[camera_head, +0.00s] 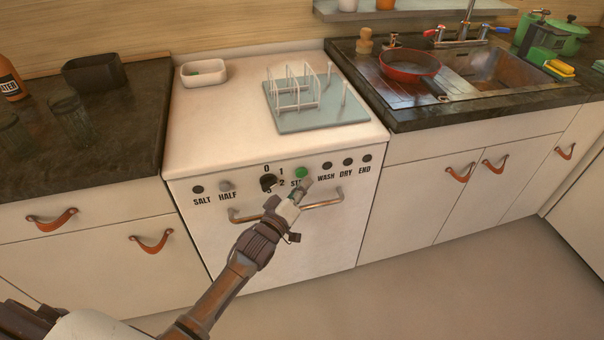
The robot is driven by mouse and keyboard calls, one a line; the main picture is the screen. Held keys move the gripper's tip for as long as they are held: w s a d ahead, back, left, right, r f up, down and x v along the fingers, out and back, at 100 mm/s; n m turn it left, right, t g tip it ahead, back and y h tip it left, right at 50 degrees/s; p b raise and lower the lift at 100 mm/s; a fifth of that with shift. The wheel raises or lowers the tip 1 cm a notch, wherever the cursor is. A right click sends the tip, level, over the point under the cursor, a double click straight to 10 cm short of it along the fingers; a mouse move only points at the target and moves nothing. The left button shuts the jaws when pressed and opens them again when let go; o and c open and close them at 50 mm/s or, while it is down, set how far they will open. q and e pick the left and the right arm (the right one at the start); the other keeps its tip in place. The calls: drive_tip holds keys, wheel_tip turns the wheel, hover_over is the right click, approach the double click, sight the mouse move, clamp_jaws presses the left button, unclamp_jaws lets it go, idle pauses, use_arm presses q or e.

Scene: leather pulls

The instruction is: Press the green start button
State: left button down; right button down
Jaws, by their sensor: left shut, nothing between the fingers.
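The green start button (302,172) is on the front panel of the white dishwasher (215,256), in the row of controls below its top edge. My left gripper (305,186) is shut and empty. Its tip is just below the green button in the picture and covers part of the label there. Whether the tip touches the panel or the button cannot be told. The gripper's body hides part of the metal door handle (325,204). My right gripper is not in view.
A black dial (268,182) sits left of the button, and several dark indicators run along the panel. A plate rack (292,92) and a white dish (203,73) stand on top. Leather drawer pulls (152,243) are at the left. The floor in front is clear.

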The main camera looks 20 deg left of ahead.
use_arm(q)
drive_tip(key=shift+w+a, duration=0.1)
idle(0.4)
drive_tip(key=shift+w+a, duration=0.15)
drive_tip(key=shift+w, duration=0.1)
drive_tip(key=shift+w+a, duration=0.25)
drive_tip(key=shift+w, duration=0.15)
idle(0.7)
idle(0.3)
drive_tip(key=shift+s+d+p, duration=0.45)
drive_tip(key=shift+s, duration=0.35)
drive_tip(key=s+d+p, duration=0.1)
drive_tip(key=s, duration=0.1)
drive_tip(key=s+d+p, duration=0.1)
drive_tip(key=s+d, duration=0.1)
